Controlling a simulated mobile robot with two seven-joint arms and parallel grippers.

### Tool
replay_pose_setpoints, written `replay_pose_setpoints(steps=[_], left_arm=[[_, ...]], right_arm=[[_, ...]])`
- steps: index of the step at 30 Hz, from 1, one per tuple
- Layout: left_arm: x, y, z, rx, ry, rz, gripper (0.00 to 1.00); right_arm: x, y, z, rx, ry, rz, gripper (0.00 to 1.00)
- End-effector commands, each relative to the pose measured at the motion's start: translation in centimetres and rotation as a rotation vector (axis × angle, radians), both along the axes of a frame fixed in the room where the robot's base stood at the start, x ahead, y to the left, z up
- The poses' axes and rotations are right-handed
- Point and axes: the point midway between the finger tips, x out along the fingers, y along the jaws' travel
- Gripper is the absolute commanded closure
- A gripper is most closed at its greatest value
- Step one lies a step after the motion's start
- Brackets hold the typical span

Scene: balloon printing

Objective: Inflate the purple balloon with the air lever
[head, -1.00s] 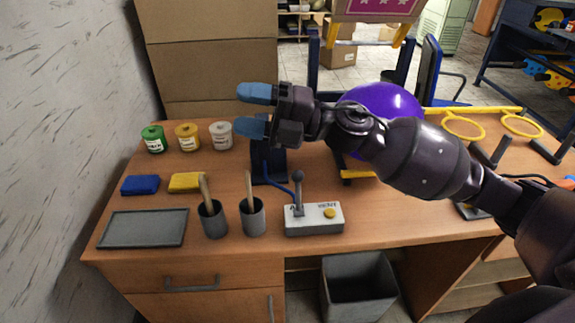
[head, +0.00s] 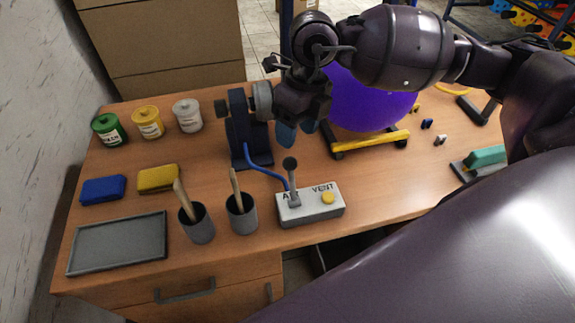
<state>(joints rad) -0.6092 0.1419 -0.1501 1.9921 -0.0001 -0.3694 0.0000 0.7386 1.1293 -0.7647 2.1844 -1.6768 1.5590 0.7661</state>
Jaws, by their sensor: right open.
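The purple balloon (head: 368,104) is large and round. It sits by a yellow-barred frame (head: 372,142) at the back of the desk, partly hidden behind my right arm. The white control box (head: 312,212) stands near the desk's front edge, labelled "VENT" beside a yellow button (head: 328,197). Its grey air lever (head: 292,180) stands upright on the left side, and a blue hose runs from the box to a dark blue stand (head: 247,130). My right gripper (head: 297,132) is open, its blue fingertips pointing down above and behind the lever, apart from it. My left gripper is not in view.
Two dark cups with brushes, one at the left (head: 197,225) and one nearer the box (head: 242,215), stand left of the box. A grey tray (head: 117,243), blue and yellow sponges and three paint jars fill the left side. Bare desk lies right of the box.

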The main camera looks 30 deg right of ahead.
Motion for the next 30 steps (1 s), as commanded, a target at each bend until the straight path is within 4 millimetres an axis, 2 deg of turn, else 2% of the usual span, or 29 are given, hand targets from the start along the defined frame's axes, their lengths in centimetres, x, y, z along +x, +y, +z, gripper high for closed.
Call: replay_pose_setpoints(steps=[5, 18, 24, 30], left_arm=[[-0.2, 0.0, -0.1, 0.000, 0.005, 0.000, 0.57], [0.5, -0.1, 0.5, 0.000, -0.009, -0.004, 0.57], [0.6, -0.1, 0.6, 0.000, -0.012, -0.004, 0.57], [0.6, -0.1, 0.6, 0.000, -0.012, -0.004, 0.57]], right_arm=[[-0.1, 0.4, -1.8, 0.004, 0.005, -0.001, 0.42], [-0.6, 1.7, -8.7, 0.005, 0.004, 0.000, 0.42], [-0.7, 2.0, -10.1, 0.006, 0.002, 0.001, 0.42], [-0.7, 2.0, -10.4, 0.005, 0.001, 0.001, 0.42]])
